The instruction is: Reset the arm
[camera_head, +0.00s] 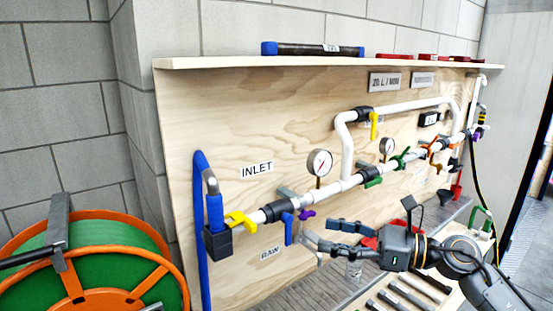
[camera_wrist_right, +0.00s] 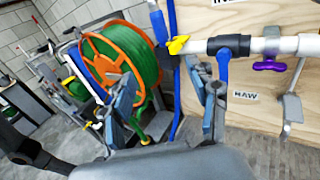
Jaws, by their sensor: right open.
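My right arm comes in from the lower right in the head view. Its gripper (camera_head: 316,232) is open, with its fingers pointing left in front of the plywood panel, below the pipe and right of the RAW label. In the right wrist view, the two fingers of the right gripper (camera_wrist_right: 168,92) stand wide apart with nothing held between them. The orange and green hose reel (camera_wrist_right: 118,62) shows behind and between them. A blue valve handle (camera_wrist_right: 224,66) is close to the right finger; I cannot tell whether they touch. My left gripper is not in view.
The plywood panel (camera_head: 225,140) carries white pipes, gauges and a yellow valve handle (camera_head: 240,220). A shelf (camera_head: 210,63) on top holds a dark tube with blue ends (camera_head: 312,49). Several tools (camera_head: 410,294) lie below my right arm. The hose reel (camera_head: 115,240) stands left.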

